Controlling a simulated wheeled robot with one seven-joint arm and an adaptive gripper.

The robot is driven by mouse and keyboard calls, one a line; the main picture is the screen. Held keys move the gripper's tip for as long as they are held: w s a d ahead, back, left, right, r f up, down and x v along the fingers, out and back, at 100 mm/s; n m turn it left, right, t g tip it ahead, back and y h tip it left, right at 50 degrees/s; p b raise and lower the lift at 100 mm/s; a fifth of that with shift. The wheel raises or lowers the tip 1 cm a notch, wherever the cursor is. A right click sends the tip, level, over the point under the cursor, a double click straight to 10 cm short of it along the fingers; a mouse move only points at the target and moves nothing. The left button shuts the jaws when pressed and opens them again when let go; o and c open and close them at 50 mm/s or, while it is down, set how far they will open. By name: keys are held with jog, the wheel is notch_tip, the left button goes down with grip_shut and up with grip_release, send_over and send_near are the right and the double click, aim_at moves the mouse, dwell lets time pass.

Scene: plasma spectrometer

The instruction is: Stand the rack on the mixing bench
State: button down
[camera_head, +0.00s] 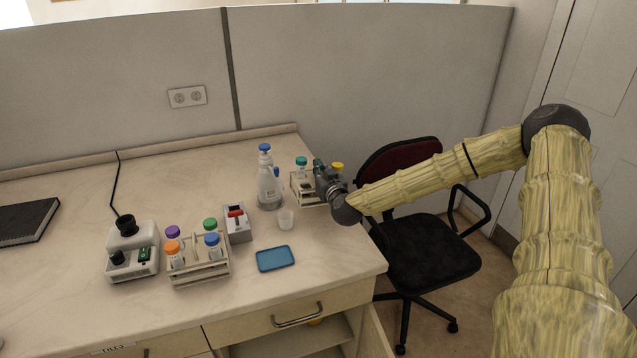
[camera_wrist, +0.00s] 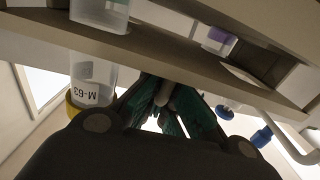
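A pale wooden tube rack (camera_head: 305,202) is at the back right of the bench, near its right edge. It holds tubes with a teal cap (camera_head: 301,161) and a yellow cap (camera_head: 337,166). My gripper (camera_head: 322,172) is at this rack and hides part of it. In the wrist view, my gripper's fingers (camera_wrist: 165,108) close around a pale rod of the rack (camera_wrist: 210,72). A tube labelled M-63 (camera_wrist: 92,82) with a yellow cap is beside the fingers. I cannot tell whether the rack's base touches the bench (camera_head: 330,262).
A second rack (camera_head: 200,273) with several capped tubes stands at the front. A small device with a red switch (camera_head: 237,222), a blue tray (camera_head: 275,258), a white cup (camera_head: 286,219), a bottle (camera_head: 269,187) and a white instrument (camera_head: 133,252) are nearby. A chair (camera_head: 425,245) stands right.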

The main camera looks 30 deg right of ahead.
jog(key=shift+f+p, duration=0.4)
jog(key=shift+f, duration=1.95)
jog(key=shift+f, duration=0.15)
jog(key=c, duration=1.6)
grip_release()
jog(key=shift+c, duration=0.2)
jog(key=b+v, duration=0.2)
jog(key=v, duration=1)
